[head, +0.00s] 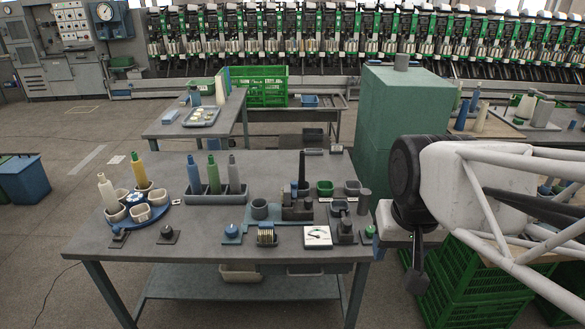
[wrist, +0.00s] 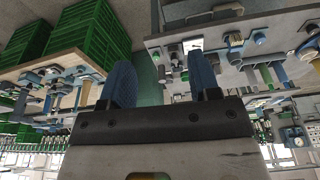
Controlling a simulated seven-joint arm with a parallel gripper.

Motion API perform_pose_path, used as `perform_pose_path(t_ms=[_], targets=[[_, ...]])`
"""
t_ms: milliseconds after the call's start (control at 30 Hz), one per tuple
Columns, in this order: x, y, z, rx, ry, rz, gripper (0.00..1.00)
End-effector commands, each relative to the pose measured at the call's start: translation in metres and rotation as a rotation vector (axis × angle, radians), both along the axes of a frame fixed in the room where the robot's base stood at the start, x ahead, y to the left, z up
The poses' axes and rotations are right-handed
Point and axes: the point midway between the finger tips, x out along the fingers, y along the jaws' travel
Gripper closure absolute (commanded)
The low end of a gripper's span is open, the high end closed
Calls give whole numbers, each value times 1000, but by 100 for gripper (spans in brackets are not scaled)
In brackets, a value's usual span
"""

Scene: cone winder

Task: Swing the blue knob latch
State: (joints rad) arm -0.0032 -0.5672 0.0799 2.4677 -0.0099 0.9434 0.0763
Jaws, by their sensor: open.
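That view is upside down, and I cannot pick out the knob there for certain.
A gauge (head: 317,236), a counter (head: 266,235) and a green button (head: 369,231) line the bench front. A trough of cones (head: 215,193) and a blue round stand (head: 151,217) are behind. A green cabinet (head: 400,110) and green crates (head: 470,285) flank my arm.

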Motion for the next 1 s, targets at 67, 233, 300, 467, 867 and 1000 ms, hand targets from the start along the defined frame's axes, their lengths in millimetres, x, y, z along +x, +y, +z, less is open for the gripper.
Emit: perform_pose_path(t_ms=[67, 233, 300, 467, 867, 1000], targets=[[18, 2, 4, 5, 8, -16, 44], [57, 7, 14, 17, 22, -62, 44], [74, 9, 17, 22, 28, -81, 44], [113, 15, 22, 32, 41, -126, 44], [211, 33, 21, 54, 75, -237, 44], [246, 40, 15, 60, 88, -275, 44]])
